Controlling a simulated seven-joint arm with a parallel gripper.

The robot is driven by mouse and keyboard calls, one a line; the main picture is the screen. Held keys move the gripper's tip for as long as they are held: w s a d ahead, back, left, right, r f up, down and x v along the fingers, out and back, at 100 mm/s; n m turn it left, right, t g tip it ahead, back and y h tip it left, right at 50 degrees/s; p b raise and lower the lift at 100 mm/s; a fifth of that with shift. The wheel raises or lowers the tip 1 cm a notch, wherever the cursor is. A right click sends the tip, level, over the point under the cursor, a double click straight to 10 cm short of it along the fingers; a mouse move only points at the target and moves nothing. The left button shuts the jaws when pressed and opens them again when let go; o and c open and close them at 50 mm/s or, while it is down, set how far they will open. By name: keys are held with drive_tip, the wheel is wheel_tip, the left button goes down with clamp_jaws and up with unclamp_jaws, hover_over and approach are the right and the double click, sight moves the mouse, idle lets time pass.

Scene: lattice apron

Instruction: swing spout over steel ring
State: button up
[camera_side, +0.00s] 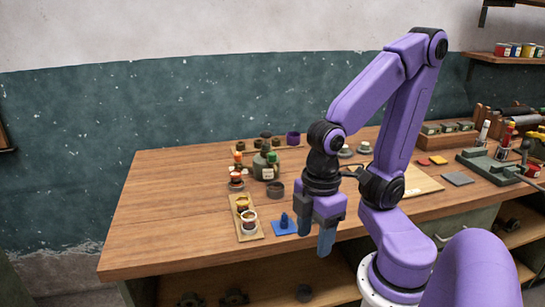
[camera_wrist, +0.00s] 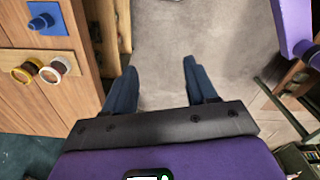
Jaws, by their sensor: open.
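A small blue upright piece (camera_side: 284,219) stands on a blue square plate (camera_side: 293,229) near the table's front edge; it may be the spout, but its shape is too small to tell. Both show in the wrist view, the piece (camera_wrist: 40,24) and the plate (camera_wrist: 60,27), at the upper left. Left of the plate, a pale steel-looking ring (camera_side: 249,217) and a yellow ring (camera_side: 242,203) sit on a light wooden board (camera_side: 255,237). The wrist view shows the steel ring (camera_wrist: 47,75) beside the yellow one. My gripper (camera_side: 316,235) is open and empty, pointing down right of the blue plate, apart from it.
Bottles and jars (camera_side: 265,165) stand behind the board, with a dark cup (camera_side: 276,189) closer. Coloured tiles and a green fixture (camera_side: 490,163) are at the right. The tabletop's left side is clear. In the wrist view, floor (camera_wrist: 200,30) shows between my fingers.

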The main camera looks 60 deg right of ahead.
drive_tip(key=w+r+m, duration=0.5)
drive_tip(key=w+m, duration=0.3)
drive_tip(key=w, duration=0.4)
drive_tip(key=w+d+r+m, duration=0.3)
drive_tip(key=w+d+m, duration=0.4)
drive_tip(key=w, duration=0.3)
wheel_tip(320, 180, up, 6)
drive_tip(key=m, duration=1.5)
hover_over(272, 153)
wheel_tip(272, 153, down, 17)
drive_tip(key=shift+d+f, duration=0.1)
clamp_jaws()
